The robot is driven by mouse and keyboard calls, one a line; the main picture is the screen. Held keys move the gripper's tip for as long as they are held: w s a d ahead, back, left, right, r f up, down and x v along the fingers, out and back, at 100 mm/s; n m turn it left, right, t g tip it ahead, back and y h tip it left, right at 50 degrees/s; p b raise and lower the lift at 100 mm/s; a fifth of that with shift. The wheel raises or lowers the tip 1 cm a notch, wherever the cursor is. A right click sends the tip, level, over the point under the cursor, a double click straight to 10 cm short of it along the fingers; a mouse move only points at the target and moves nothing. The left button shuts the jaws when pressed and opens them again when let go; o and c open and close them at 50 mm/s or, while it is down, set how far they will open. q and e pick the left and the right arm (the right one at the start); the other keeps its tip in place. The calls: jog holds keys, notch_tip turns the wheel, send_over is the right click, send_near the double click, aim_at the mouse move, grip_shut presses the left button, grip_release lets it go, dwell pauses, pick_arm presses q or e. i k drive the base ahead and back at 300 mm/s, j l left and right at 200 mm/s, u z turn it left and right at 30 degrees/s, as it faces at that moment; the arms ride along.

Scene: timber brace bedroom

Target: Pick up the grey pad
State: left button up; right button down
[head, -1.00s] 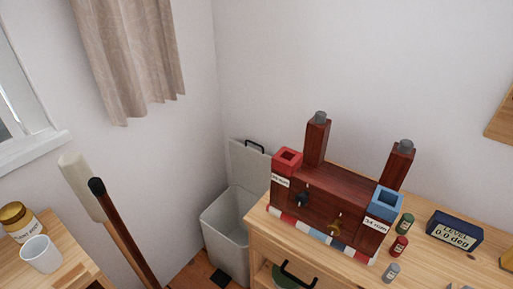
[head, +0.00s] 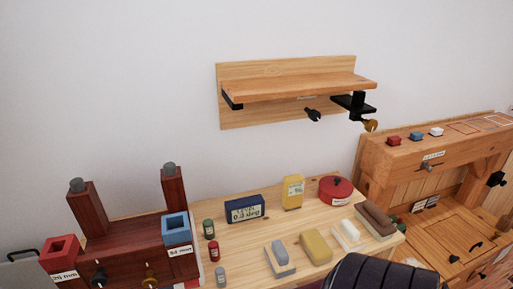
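The grey pad (head: 280,260) lies on the light wooden tabletop, toward its front edge in the head view. It has a pale grey base with a blue-grey raised block on top. A yellow pad (head: 316,246) lies just to its right, and a white pad (head: 347,236) lies beyond that. Neither of my grippers shows in this view, and nothing is seen touching the grey pad.
Small green, red and grey cylinders stand left of the pads. Behind are a level display (head: 244,209), a yellow container (head: 293,191) and a red round tin (head: 336,189). A dark ribbed shape (head: 385,274) covers the bottom right. A wall shelf (head: 290,90) hangs above.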

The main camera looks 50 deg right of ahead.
aim_at(282, 265)
jog(key=z, duration=1.95)
